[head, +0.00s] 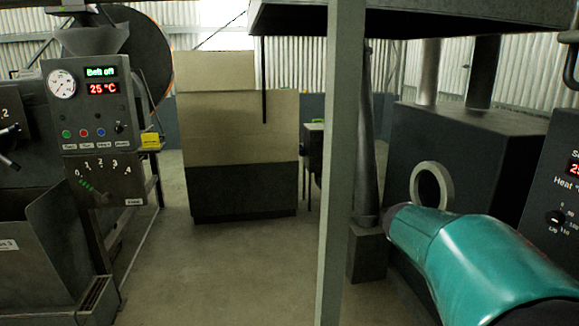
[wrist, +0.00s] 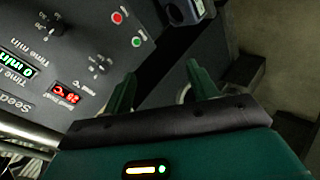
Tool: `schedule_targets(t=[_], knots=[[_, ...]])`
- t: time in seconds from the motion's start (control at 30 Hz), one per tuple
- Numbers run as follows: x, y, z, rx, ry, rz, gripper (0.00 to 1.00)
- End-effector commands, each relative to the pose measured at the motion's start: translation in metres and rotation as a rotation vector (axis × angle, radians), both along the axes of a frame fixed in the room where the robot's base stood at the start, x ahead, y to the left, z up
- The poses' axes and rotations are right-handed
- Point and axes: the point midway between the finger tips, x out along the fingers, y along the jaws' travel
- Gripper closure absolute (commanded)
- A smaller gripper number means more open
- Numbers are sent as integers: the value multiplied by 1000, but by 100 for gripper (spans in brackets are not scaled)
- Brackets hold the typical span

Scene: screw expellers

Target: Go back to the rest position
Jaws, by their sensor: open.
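My gripper (wrist: 161,72) shows in the wrist view, its two green fingers spread apart with nothing between them. It is beside a dark control panel (wrist: 75,70) that appears tilted in that view, with a red temperature display, a green time display reading 0 min, knobs, and a red and a green button. A gap shows between the fingers and the panel face, but the distance is hard to tell. In the head view my teal arm reaches in from the lower right, and the gripper itself is not visible there.
A machine panel (head: 95,115) at left reads "Belt off" and 25 °C. A grey post (head: 340,170) stands just left of my arm. A dark furnace-like box (head: 465,150) with a round opening is behind the arm. Floor (head: 215,265) in the middle is clear.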

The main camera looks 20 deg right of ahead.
Motion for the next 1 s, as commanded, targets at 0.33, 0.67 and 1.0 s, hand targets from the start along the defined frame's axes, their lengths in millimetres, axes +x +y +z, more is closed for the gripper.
schedule_targets(t=[0.33,0.67,1.0], knots=[[-24,211,-22,472,-162,294,42],[-76,359,-36,766,-230,573,42],[-83,374,-38,800,-236,605,42]])
